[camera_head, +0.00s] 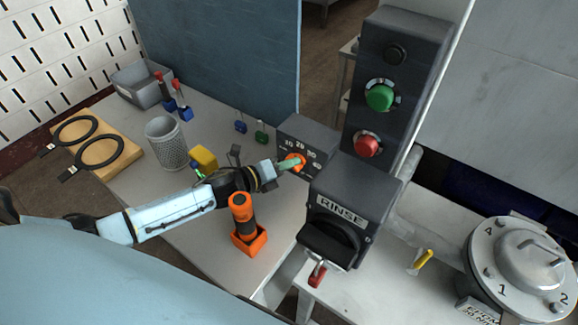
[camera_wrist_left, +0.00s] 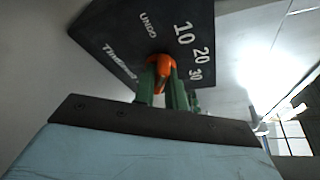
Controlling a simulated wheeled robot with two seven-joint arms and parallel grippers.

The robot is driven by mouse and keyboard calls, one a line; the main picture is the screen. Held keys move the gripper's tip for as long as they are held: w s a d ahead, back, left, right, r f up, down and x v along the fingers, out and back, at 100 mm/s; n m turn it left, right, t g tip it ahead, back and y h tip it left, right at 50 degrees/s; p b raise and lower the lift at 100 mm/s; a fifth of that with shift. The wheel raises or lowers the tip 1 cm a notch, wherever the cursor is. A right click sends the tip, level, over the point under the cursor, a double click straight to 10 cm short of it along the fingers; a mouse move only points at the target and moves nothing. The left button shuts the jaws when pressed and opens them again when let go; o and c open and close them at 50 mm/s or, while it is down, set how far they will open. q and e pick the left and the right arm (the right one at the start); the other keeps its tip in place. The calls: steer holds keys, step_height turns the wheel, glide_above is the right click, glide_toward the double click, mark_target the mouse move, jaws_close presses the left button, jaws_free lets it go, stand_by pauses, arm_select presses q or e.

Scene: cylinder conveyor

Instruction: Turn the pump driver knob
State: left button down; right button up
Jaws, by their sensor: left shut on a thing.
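An orange knob (camera_head: 298,160) sits on the front face of a dark control box (camera_head: 311,134) with white numbers printed around it. My left gripper (camera_head: 288,165) reaches it from the left, its green fingers shut on the knob. In the left wrist view, the fingers (camera_wrist_left: 163,84) are on either side of the orange knob (camera_wrist_left: 161,62). The dark box (camera_wrist_left: 125,25) there shows the marks 10, 20 and 30 to the right of the knob. The fingers partly hide the knob. My right gripper is not in view.
A dark RINSE unit (camera_head: 352,194) stands right of the box, with a panel (camera_head: 395,70) of green and red buttons behind it. An orange-based tool holder (camera_head: 246,240) stands below my arm. A mesh cup (camera_head: 167,143) and yellow block (camera_head: 203,158) are to the left.

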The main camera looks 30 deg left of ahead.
arm_select(q)
steer(key=n+b, duration=0.1)
steer(key=n, duration=0.1)
steer(key=n+t+h+b, duration=0.1)
steer(key=b, duration=0.1)
steer(key=shift+a+f+n+h, duration=0.15)
steer(key=shift+f+n+h, duration=0.15)
steer(key=shift+n, duration=0.1)
stand_by(0.4)
steer(key=c, duration=1.4)
jaws_free()
steer(key=shift+c, duration=0.2)
